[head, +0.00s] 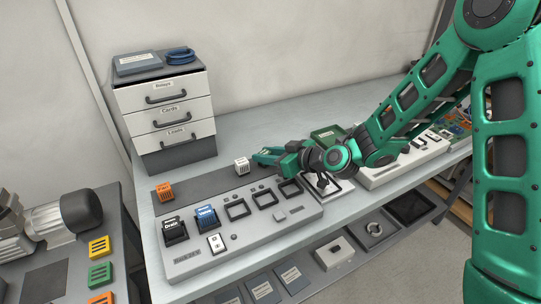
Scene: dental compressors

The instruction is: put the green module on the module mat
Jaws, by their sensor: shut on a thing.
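My gripper (265,157) is at the end of the green arm, low over the far right part of the dark module mat (205,183). Its jaws are shut on what seems to be the green module, which is largely hidden and hard to tell from the green fingers. A white module (242,165) stands just left of the fingertips; I cannot tell if they touch. An orange module (165,191) stands at the mat's left end. The mat between these two modules is bare.
A grey panel (200,258) with a black switch, a blue switch and several square frames lies in front of the mat. A drawer unit (165,113) stands behind at left. A green box (327,136) is behind my wrist. The left bench holds yellow, green and orange pieces (100,273).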

